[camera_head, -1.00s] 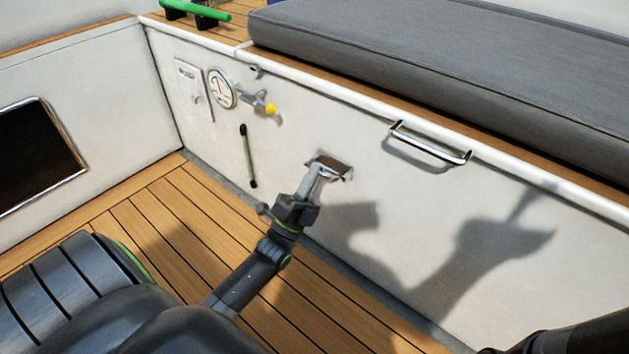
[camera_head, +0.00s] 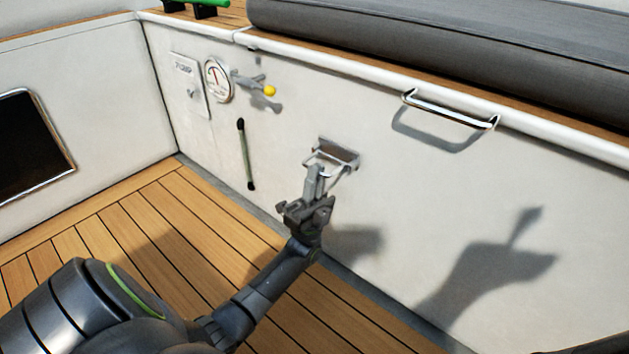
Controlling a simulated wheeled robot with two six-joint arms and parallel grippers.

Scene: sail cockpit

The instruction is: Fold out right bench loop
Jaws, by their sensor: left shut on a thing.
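The bench loop (camera_head: 309,158) is a small metal loop on a dark recessed plate (camera_head: 340,153) in the white bench front. It stands out from the wall, tilted away from the plate. My left gripper (camera_head: 316,174) reaches up from below and is shut on the loop's outer part; the fingers hide some of it. My right gripper is not in view.
A long chrome handle (camera_head: 450,110) is to the right, under the grey cushion (camera_head: 430,38). The wooden floor (camera_head: 150,215) is clear.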

